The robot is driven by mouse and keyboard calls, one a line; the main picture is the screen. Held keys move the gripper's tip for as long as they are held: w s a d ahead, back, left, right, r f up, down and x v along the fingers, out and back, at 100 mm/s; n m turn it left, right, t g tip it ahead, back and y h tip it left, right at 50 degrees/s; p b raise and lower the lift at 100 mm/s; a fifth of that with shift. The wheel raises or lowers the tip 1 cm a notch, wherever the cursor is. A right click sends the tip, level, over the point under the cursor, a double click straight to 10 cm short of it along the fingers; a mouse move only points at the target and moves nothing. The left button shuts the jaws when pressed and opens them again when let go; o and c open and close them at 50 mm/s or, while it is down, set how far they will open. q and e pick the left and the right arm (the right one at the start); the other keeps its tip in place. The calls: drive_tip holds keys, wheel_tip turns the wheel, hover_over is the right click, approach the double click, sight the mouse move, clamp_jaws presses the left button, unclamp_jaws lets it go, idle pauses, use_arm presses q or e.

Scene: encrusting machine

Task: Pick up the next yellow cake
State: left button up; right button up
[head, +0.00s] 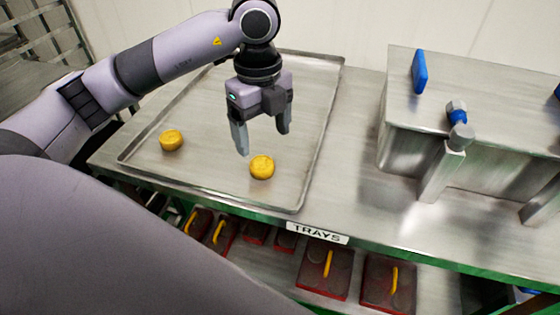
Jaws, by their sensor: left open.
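Two round yellow cakes lie on a flat metal tray (215,103) in the head view. One yellow cake (262,167) is near the tray's front right part. The other yellow cake (171,140) is near the tray's left side. My left gripper (264,143) points down over the tray, just behind and above the right-hand cake. Its two fingers are apart, with nothing between them. I cannot tell the exact height of the fingertips above the cake. My right gripper is not in view.
A metal machine (480,105) with a blue handle (419,71) stands on the table right of the tray. A shelf below, by the "TRAYS" label (317,233), holds several red items with yellow handles. A rack (40,35) stands at the back left.

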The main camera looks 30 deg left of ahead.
sight(261, 162)
use_arm(q)
drive_tip(key=shift+w+a+f, duration=0.1)
drive_tip(key=shift+a+f, duration=0.1)
drive_tip(key=f, duration=0.5)
drive_tip(key=shift+s+a+f, duration=0.25)
drive_tip(key=shift+f, duration=0.55)
drive_tip(key=c, duration=1.1)
